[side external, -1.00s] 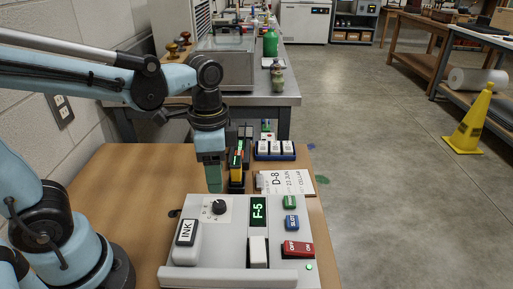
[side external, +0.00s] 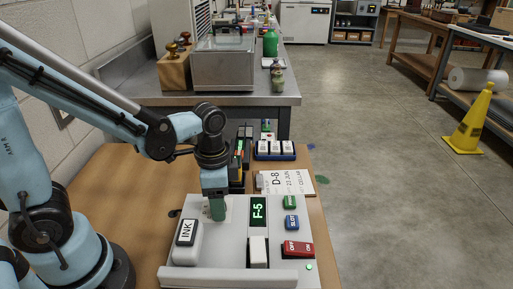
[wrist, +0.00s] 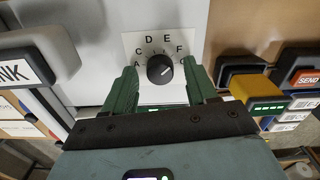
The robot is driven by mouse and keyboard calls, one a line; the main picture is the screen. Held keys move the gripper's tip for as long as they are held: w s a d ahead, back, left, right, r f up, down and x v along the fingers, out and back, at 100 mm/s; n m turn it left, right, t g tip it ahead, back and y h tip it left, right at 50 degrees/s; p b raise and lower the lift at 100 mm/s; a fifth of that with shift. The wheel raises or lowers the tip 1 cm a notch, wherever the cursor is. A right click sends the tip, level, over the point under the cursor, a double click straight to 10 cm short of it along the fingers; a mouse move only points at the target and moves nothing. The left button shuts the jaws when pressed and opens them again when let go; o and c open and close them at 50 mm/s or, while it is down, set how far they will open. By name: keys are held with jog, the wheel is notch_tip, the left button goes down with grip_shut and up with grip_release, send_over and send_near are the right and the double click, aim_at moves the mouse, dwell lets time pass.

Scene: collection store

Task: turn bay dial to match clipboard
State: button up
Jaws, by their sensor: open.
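The black bay dial (wrist: 160,69) sits on a white plate lettered in an arc, with A, C, D, E and F readable. Its pale mark points up and right, roughly toward F. My gripper (wrist: 161,74) is open, its green fingers on either side of the dial; I cannot tell if they touch it. In the side view my gripper (side external: 217,209) is over the dial plate and hides the dial. The green display (side external: 258,211) reads F-5. The clipboard sheet (side external: 300,183) behind the panel reads D-8, 22 JUN, CELLAR.
The panel (side external: 228,258) also carries an INK block (side external: 187,235), a white lever (side external: 258,250), a green button (side external: 290,201), a blue SLOT button (side external: 292,222) and a red OFF/ON switch (side external: 298,249). A yellow-topped block (wrist: 258,92) is near the right finger.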

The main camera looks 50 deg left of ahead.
jog(key=shift+c, duration=0.3)
jog(key=c, duration=1)
jog(key=shift+n, duration=0.3)
jog(key=n, duration=1.1)
jog(key=shift+n, duration=0.3)
